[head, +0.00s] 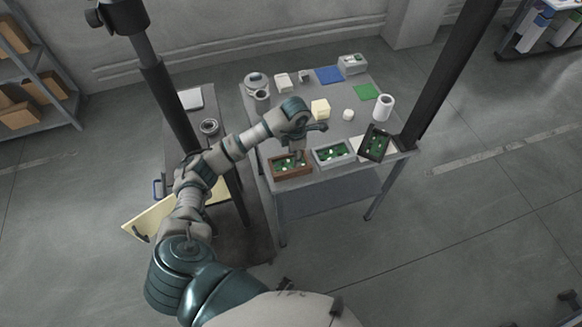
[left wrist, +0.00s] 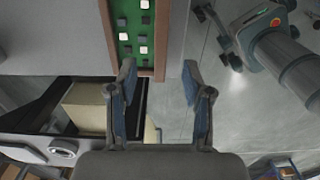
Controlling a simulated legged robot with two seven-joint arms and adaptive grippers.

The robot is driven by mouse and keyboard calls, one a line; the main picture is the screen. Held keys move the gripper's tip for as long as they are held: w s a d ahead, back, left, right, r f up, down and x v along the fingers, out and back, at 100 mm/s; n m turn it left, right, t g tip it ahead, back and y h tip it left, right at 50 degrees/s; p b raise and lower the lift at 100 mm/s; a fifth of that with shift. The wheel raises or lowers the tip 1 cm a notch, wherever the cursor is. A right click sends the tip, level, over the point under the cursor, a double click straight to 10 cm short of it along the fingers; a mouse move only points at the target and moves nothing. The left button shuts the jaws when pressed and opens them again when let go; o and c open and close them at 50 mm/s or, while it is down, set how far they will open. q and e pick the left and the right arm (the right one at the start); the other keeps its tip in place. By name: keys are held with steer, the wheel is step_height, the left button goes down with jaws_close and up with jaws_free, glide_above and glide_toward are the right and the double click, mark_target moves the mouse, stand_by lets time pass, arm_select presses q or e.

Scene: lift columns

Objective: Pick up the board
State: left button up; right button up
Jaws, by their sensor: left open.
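A green board with white and dark parts lies in a brown wooden tray (head: 291,173) at the near left corner of the table. Part of the board (left wrist: 123,28) shows in the left wrist view, at the top, inside the tray's rim. My left gripper (head: 297,158) is over the brown tray and hides part of the board. In the left wrist view its two fingers (left wrist: 160,82) are apart with nothing between them, beside the tray's edge. A second green board (head: 333,154) lies in a light grey tray to the right. My right gripper is not in view.
A dark tilted frame with a green board (head: 377,144) stands at the table's right corner. A white roll (head: 382,109), a cream block (head: 320,109), blue (head: 328,75) and green (head: 366,92) mats lie behind. Dark posts rise on both sides.

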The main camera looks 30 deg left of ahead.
arm_select(q)
glide_above(292, 170)
steer(key=f, duration=0.4)
steer(key=shift+w+d, duration=0.2)
steer(key=shift+d, duration=0.2)
steer(key=shift+a+f, duration=0.2)
steer(key=shift+f, duration=0.1)
steer(key=f, duration=0.2)
steer(key=shift+s+a+f, duration=0.2)
steer(key=shift+a+f, duration=0.1)
step_height(292, 170, down, 2)
steer(key=shift+f+p, duration=0.1)
steer(key=shift+p, duration=0.2)
steer(key=shift+d+f, duration=0.1)
steer(key=shift+f, duration=0.15)
steer(key=shift+d+r, duration=0.1)
steer(key=shift+d, duration=0.4)
steer(key=c, duration=0.6)
jaws_close()
steer(key=shift+a, duration=0.5)
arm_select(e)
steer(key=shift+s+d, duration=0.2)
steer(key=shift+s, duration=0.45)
